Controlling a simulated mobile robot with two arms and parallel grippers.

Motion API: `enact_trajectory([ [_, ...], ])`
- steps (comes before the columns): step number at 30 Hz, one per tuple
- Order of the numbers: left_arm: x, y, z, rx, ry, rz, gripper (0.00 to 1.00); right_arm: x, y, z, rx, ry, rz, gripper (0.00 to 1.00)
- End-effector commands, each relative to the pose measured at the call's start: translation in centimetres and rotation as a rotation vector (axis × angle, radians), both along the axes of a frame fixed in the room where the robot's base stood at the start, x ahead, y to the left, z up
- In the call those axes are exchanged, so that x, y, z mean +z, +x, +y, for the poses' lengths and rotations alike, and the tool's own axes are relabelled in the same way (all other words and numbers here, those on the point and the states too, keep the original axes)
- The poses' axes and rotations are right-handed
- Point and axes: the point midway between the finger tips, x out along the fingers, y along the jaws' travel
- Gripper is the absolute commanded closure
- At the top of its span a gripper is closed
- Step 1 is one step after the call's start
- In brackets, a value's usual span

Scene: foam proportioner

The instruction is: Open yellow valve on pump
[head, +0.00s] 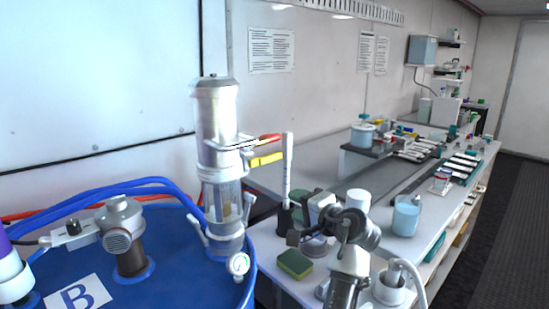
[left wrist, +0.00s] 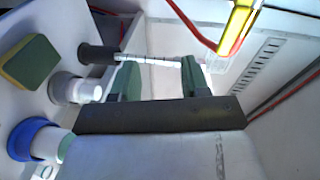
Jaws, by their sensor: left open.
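The pump (head: 218,130) is a silver cylinder with a clear lower section, standing on the blue drum. Its yellow valve handle (head: 266,159) sticks out to the right, just below a red handle (head: 268,138). In the left wrist view the yellow handle (left wrist: 238,30) is at the top right, beyond the fingertips and to their right. My left gripper (head: 301,206) is below and right of the handle in the head view, apart from it. In its wrist view its green fingers (left wrist: 160,76) are spread, with nothing held. My right gripper is not in view.
A tall graduated cylinder (head: 288,165) stands between the pump and my left gripper; it shows behind the fingers too. A green-yellow sponge (head: 295,264) and white containers lie near my arm.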

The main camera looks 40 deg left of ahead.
Motion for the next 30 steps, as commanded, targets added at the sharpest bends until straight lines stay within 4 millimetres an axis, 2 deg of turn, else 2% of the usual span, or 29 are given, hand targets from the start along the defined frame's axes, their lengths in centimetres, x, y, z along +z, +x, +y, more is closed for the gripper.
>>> enact_trajectory([
  [1, 2.4, 0.7, -0.1, 0.022, 0.036, 0.015, 0.54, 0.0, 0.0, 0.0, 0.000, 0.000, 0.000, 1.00],
  [3, 4.9, 1.1, -0.2, 0.050, 0.082, 0.044, 0.54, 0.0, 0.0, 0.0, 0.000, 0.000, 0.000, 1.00],
  [6, 7.3, 1.5, -0.4, 0.079, 0.127, 0.076, 0.54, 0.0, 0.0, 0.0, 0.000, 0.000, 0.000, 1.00],
  [9, 8.4, 1.6, -0.4, 0.093, 0.149, 0.092, 0.54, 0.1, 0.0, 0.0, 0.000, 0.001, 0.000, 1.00],
  [14, 8.8, 1.7, 1.3, 0.101, 0.155, 0.097, 0.54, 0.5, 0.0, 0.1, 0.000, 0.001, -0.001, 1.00],
  [24, 8.9, 2.2, 7.6, 0.100, 0.154, 0.095, 0.54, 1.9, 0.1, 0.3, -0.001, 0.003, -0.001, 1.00],
  [30, 8.7, 2.4, 9.8, 0.097, 0.154, 0.094, 0.54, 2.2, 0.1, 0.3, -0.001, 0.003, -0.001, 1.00],
])
